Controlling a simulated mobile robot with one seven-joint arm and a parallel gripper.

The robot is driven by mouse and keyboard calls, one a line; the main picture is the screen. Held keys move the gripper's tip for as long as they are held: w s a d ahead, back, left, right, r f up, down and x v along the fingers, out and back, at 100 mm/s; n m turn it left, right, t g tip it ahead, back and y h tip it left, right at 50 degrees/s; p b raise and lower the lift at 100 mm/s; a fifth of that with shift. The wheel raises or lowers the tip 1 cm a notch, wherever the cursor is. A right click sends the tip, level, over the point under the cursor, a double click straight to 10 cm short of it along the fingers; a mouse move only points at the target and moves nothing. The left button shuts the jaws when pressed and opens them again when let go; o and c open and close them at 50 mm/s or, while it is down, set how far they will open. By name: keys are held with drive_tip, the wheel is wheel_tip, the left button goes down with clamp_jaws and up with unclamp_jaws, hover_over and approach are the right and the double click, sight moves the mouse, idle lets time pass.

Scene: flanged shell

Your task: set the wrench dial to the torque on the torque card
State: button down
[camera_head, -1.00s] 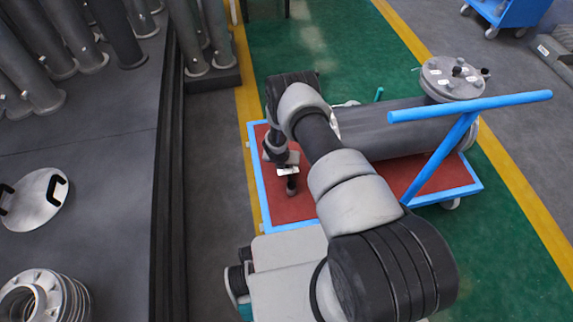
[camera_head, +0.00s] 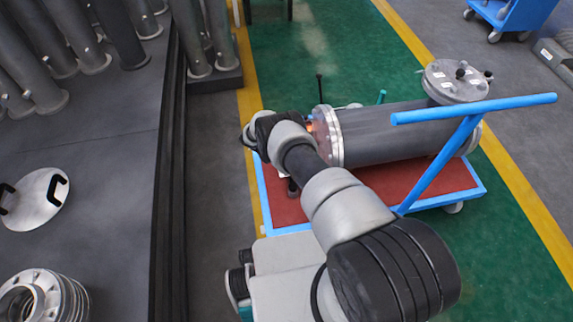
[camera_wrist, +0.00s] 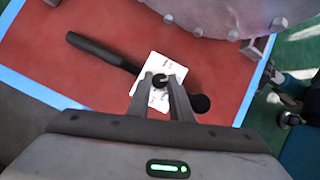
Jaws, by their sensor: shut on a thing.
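In the wrist view the wrench (camera_wrist: 100,50) lies on the red deck, its black handle running to the upper left and a black rounded end showing right of my fingers. A white card (camera_wrist: 170,64) with small dark marks lies at its middle; the marks are too small to read. My gripper (camera_wrist: 161,79) is shut on a small dark round knob, apparently the wrench dial (camera_wrist: 159,82), in front of the card. The dial's setting cannot be read. In the head view my arm hides the fingers, and only a dark bit of the wrench (camera_head: 292,188) shows.
The blue-edged cart (camera_head: 277,211) carries a grey flanged shell (camera_head: 385,136) close to my wrist. Its flange with bolts (camera_wrist: 215,15) fills the top of the wrist view. A blue push bar (camera_head: 480,108) rises at right. Left is a dark bench (camera_head: 100,170) with pipes and a lid.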

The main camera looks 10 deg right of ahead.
drive_tip(key=shift+m, duration=0.5)
drive_tip(key=c, duration=1.6)
unclamp_jaws()
drive_tip(key=shift+r, duration=0.1)
drive_tip(key=p+v, duration=0.1)
drive_tip(key=v, duration=0.4)
drive_tip(key=p+v, duration=0.2)
drive_tip(key=v, duration=0.4)
drive_tip(key=w+p+v, duration=0.1)
drive_tip(key=p+v, duration=0.1)
drive_tip(key=v, duration=0.4)
drive_tip(key=shift+s+a, duration=0.1)
drive_tip(key=shift+a, duration=0.1)
drive_tip(key=shift+r, duration=0.15)
